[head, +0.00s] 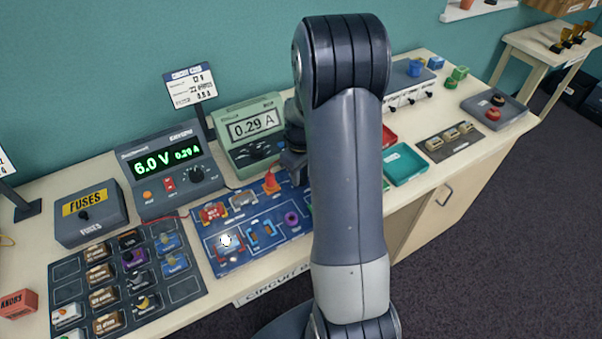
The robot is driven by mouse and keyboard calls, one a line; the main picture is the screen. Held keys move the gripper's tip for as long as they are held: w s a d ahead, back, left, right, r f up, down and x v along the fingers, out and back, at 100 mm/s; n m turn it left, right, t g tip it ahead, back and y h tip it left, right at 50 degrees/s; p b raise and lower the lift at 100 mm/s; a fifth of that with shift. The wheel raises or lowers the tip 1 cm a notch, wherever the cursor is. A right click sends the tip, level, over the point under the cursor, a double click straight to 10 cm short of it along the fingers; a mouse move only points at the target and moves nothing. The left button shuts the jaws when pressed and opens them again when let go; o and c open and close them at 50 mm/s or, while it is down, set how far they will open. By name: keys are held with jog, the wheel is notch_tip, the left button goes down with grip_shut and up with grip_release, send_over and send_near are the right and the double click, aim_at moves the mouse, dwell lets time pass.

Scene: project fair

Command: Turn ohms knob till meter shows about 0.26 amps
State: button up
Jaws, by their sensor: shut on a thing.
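The grey-green meter (252,134) stands at the back of the bench and its display reads 0.29 A. The blue circuit board (222,262) lies in front of it with several parts mounted on it. My gripper (296,172) is partly visible left of my arm, low over the board's back right part, and it is shut. The thing between its jaws, seemingly the ohms knob, is hidden by the gripper and arm. The dark grey power supply (168,165) left of the meter shows 6.0 V and 0.29 A. A sign (190,87) stands behind.
A fuses box (90,212) and a dark parts tray (190,288) are at the left. A red knobs box (17,303) lies at the far left. My arm hides the bench's middle.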

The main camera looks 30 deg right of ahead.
aim_at(301, 176)
jog(key=shift+m+b, duration=0.3)
jog(key=shift+m, duration=0.7)
jog(key=o, duration=1)
notch_tip(301, 176, up, 11)
jog(key=shift+f+b, duration=0.1)
jog(key=shift+b, duration=0.45)
notch_tip(301, 176, down, 11)
jog(key=shift+r+p, duration=0.1)
jog(key=shift+p, duration=0.55)
jog(key=shift+n+p, duration=0.35)
jog(key=shift+n, duration=0.55)
